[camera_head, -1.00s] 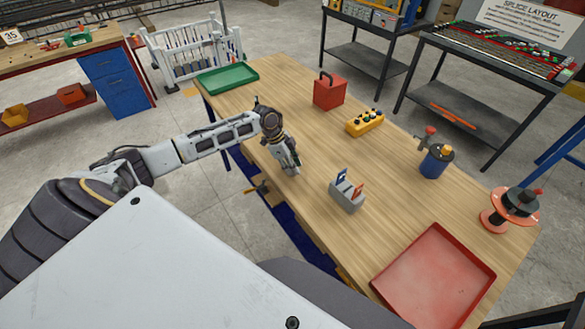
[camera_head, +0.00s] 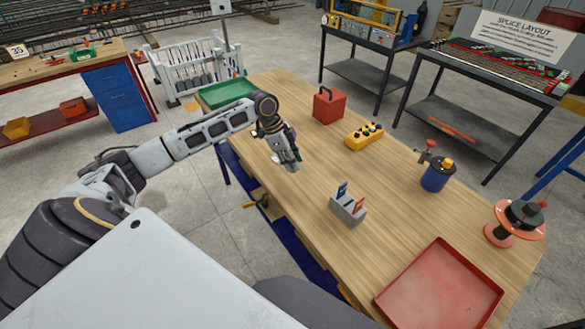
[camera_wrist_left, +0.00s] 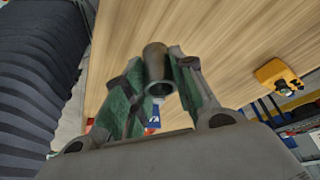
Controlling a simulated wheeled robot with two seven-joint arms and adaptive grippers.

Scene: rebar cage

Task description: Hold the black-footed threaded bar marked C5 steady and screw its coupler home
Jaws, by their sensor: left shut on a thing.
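My left gripper (camera_head: 291,163) is over the left part of the wooden table in the head view. In the left wrist view the left gripper (camera_wrist_left: 158,95) is shut on a short, dark grey hollow tube (camera_wrist_left: 156,62), which looks like the coupler. The tube's open round end faces the camera, and bare wood shows behind it. The white rack (camera_head: 193,62) beyond the table holds several upright bars. I cannot read any mark on them, so I cannot tell which is C5. My right gripper is not in view.
On the wooden table (camera_head: 300,215) are a green tray (camera_head: 228,92), red box (camera_head: 328,107), yellow button box (camera_head: 364,137), grey flag holder (camera_head: 347,210), blue canister (camera_head: 437,175), orange reel (camera_head: 500,235) and red tray (camera_head: 440,290). The table's middle is clear.

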